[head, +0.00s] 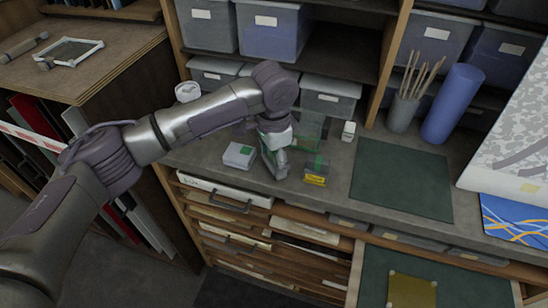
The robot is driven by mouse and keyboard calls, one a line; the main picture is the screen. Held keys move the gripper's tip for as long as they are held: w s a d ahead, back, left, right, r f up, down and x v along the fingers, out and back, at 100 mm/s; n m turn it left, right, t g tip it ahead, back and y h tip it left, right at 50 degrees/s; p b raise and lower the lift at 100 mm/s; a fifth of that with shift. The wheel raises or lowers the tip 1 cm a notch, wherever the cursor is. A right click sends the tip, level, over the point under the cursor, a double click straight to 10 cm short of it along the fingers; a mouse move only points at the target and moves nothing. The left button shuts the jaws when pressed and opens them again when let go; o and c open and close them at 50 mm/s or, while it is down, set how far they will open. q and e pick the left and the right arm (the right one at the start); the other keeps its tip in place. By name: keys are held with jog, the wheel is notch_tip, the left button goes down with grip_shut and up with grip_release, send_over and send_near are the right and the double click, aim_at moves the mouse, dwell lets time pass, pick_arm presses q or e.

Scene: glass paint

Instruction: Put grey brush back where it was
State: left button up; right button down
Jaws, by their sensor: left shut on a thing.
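My left gripper (275,165) points down just above or at the worktop (337,150), between a small white box and a small yellow-labelled box. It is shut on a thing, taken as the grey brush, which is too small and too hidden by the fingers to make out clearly. A grey cup (402,115) with several thin wooden sticks or brushes upright in it stands at the back right of the worktop, apart from the gripper. My right gripper is not in view.
A blue roll (453,104) stands beside the cup. A dark green mat (402,178) lies clear.

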pick_arm(q)
jog(key=o, duration=1)
jog(key=shift+f, duration=0.1)
jog(key=shift+r, duration=0.45)
notch_tip(320, 180, up, 12)
jog(key=b, duration=0.2)
jog(key=shift+f+b, duration=0.25)
jog(key=shift+b, duration=0.15)
jog(key=shift+f, duration=0.1)
